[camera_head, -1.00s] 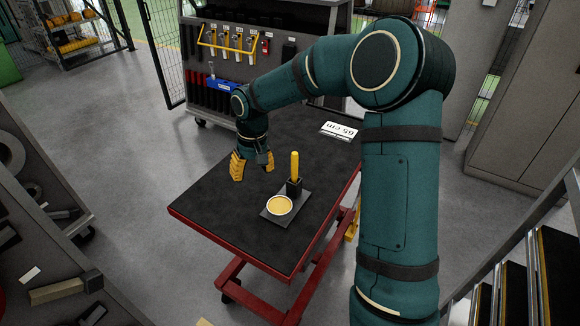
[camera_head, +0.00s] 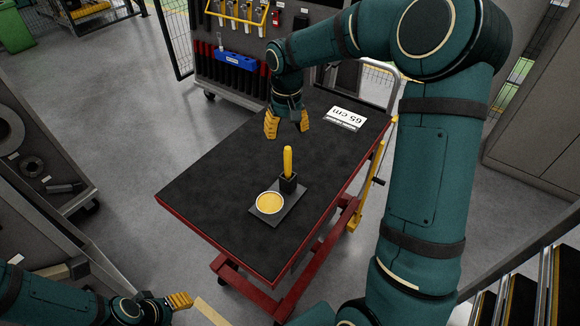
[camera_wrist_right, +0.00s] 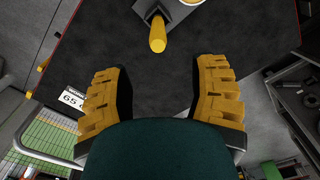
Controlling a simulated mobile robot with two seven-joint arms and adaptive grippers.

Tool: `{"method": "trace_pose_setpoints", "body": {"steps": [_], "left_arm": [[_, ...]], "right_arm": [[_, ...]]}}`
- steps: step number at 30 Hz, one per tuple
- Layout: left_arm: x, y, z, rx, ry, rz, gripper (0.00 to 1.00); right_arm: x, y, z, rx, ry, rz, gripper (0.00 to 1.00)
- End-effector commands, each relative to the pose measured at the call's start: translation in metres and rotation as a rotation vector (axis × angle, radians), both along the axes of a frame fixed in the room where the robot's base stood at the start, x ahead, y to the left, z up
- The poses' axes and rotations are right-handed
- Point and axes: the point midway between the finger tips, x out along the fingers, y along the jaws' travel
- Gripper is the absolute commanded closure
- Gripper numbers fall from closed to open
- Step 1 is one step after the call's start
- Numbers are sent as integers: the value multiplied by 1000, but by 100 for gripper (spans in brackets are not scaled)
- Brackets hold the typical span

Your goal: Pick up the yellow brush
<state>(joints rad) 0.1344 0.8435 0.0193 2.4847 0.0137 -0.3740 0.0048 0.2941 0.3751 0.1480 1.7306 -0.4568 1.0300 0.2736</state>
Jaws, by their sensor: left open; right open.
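The black cart top (camera_head: 215,185) has a red rim and is mostly clear. A "65 cm" sign (camera_head: 345,118) lies at its far end. A tool rack (camera_head: 232,58) stands behind.

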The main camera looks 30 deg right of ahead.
Motion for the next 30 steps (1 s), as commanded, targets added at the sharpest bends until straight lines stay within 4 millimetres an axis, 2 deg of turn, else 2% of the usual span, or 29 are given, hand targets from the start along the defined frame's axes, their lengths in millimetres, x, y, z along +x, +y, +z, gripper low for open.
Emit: {"method": "trace_pose_setpoints", "body": {"steps": [3, 9, 16, 24, 30], "left_arm": [[0, 0, -4, 1, 0, 0, 47], [0, 0, -6, 1, 0, 0, 47], [0, -1, -7, 1, 0, 0, 47], [0, -1, -10, 2, 0, -1, 47], [0, -1, -11, 2, 0, -1, 47]], "right_arm": [[-1, 0, -26, 0, 5, 0, 42], [-1, 1, -56, 0, 4, 1, 42], [-2, 0, -70, 0, 2, -1, 42], [-6, 0, -108, 1, 3, 0, 42], [-6, 0, -116, 0, 1, 0, 42]]}}
